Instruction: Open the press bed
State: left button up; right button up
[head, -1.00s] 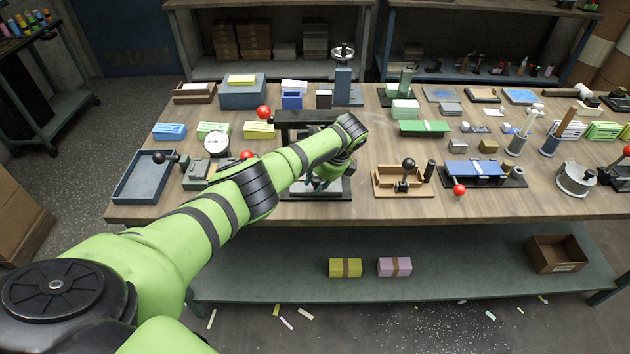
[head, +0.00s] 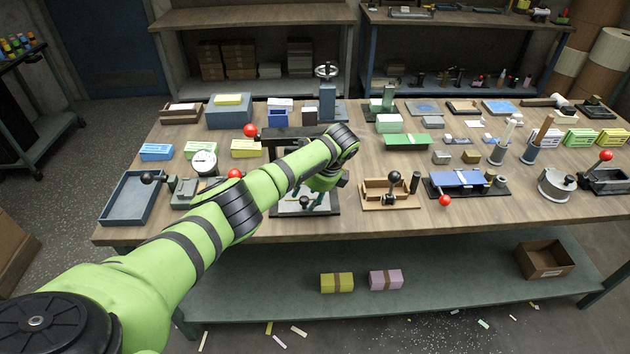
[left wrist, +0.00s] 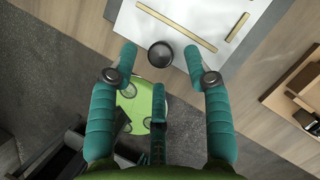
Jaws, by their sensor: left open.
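The press (head: 290,133) has a dark top arm and stands at the table's front, left of centre, partly hidden behind my left arm. Its bed is a pale flat plate (head: 285,207) on a dark base, with a black round knob (head: 304,202) near the front edge. In the left wrist view the white bed plate (left wrist: 196,20) carries thin wooden strips, and the knob (left wrist: 160,55) sits at its edge. My left gripper (head: 318,198) is over the bed. In the left wrist view its open fingers (left wrist: 160,50) are on either side of the knob, with gaps; height is unclear. My right gripper is out of view.
A wooden box with a black-knobbed lever (head: 388,195) stands close right of the press. A dial gauge (head: 204,162), red balls and a blue-grey tray (head: 133,198) are to the left. The table front edge runs just before the press.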

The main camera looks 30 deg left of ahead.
pick_arm(q)
jog(key=v, duration=0.9)
jog(key=shift+a, duration=0.15)
